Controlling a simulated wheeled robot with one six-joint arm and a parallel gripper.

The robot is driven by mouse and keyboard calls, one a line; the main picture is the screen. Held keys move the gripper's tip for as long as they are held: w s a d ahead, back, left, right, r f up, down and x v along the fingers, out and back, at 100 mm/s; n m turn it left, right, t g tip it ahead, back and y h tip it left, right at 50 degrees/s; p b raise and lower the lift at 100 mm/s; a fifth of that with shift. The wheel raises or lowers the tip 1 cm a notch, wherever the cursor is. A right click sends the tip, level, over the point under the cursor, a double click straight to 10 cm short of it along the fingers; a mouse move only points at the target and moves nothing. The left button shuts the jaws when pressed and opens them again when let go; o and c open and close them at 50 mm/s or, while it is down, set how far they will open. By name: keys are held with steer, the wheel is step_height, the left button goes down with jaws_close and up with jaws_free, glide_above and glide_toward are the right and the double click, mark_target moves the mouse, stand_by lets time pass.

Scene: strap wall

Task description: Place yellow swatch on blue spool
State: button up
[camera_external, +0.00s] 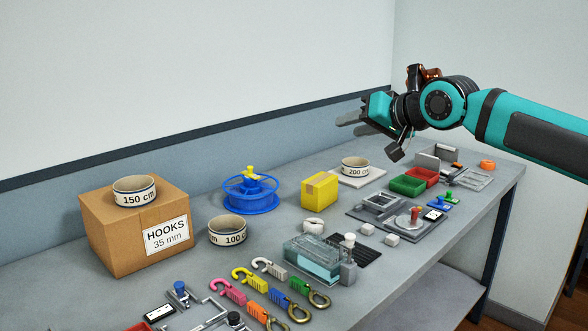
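The blue spool (250,198) lies flat on the bench, left of a yellow box. A small yellow piece (252,171), which looks like the yellow swatch, rests on top of the spool's raised hub. Its exact shape is too small to tell. My gripper (368,133) is in the air above the back of the bench, to the right of the spool and well apart from it. Its fingers are spread and nothing shows between them.
A carton (137,230) with a strap roll on top stands at left, and another roll (227,231) sits beside it. The yellow box (319,194) is right of the spool. Coloured hooks (257,288) and a clear case (315,256) fill the front. Green and red bins (408,186) stand at right.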

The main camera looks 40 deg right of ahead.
steer(key=s+f+n+t, duration=0.2)
steer(key=s+f+n, duration=0.1)
steer(key=s, duration=0.4)
steer(key=s+a+f+n+t, duration=0.1)
steer(key=s+f+n, duration=0.3)
steer(key=s, duration=0.4)
steer(key=shift+s+a+f+t, duration=0.2)
steer(key=shift+f+t, duration=0.3)
steer(key=shift+f, duration=0.35)
